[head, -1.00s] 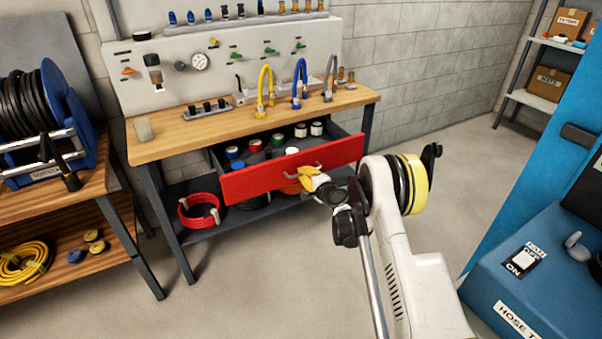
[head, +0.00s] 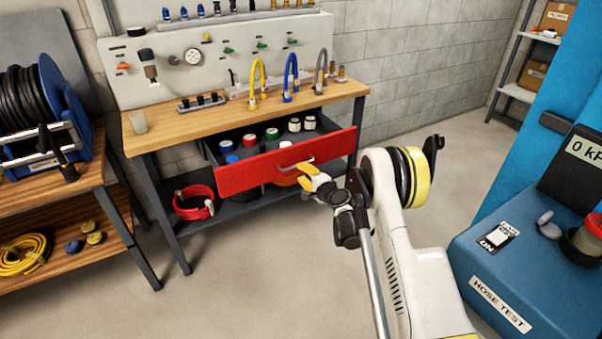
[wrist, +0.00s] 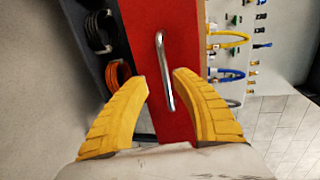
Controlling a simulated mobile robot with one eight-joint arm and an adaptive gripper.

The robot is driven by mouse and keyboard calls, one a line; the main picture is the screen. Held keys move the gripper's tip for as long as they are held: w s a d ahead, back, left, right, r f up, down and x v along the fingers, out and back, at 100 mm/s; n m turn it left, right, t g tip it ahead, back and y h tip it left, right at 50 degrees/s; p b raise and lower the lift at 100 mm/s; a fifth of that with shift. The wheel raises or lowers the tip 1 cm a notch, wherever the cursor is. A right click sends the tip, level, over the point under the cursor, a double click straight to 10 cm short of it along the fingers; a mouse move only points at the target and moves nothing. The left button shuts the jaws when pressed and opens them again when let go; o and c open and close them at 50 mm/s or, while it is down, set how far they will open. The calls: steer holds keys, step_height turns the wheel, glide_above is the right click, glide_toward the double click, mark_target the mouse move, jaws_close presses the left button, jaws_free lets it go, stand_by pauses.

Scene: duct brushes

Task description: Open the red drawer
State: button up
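The red drawer (head: 240,178) under the wooden workbench is pulled out, and cans and coloured caps show inside it. Its front also fills the middle of the wrist view (wrist: 185,25). Its silver bar handle (wrist: 160,52) runs lengthwise in the wrist view, its near end between my yellow fingertips. My gripper (wrist: 162,78) is open, with a gap on both sides of the handle. In the head view my gripper (head: 306,182) is right at the drawer front, just below the handle (head: 291,168). Whether a finger touches the handle I cannot tell.
The workbench top (head: 185,127) carries yellow, blue and grey hoses. A lower shelf holds a red hose coil (head: 194,203). A second bench with a hose reel (head: 45,125) stands left, a blue hose test unit (head: 490,270) right. The floor in front of the drawer is clear.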

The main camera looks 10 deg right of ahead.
steer(key=v, duration=1.1)
